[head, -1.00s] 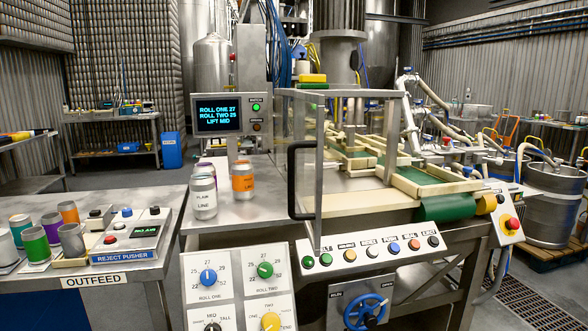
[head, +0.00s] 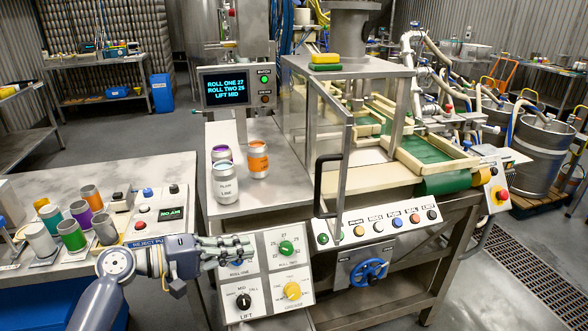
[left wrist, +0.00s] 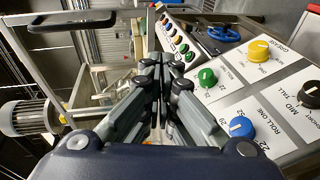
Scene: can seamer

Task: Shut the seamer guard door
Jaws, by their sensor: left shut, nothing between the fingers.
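The seamer guard door (head: 335,150) is a clear pane in a grey metal frame. It stands swung out from the seamer's housing, at an angle towards me. Its black upright handle (head: 322,186) is on the near edge, and the handle also shows at the top left of the left wrist view (left wrist: 72,20). My left gripper (head: 250,246) is shut and empty, left of and below the handle, in front of the dial panel. It does not touch the door. Its fingers (left wrist: 160,68) are together in the left wrist view. My right gripper is not in view.
The dial panel (head: 268,275) lies below the gripper; fingers partly hide its Roll One dial. A button strip (head: 375,227) runs beneath the door, with a blue handwheel (head: 368,272) below. Several cans stand on the left table, and cans (head: 227,184) stand left of the door.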

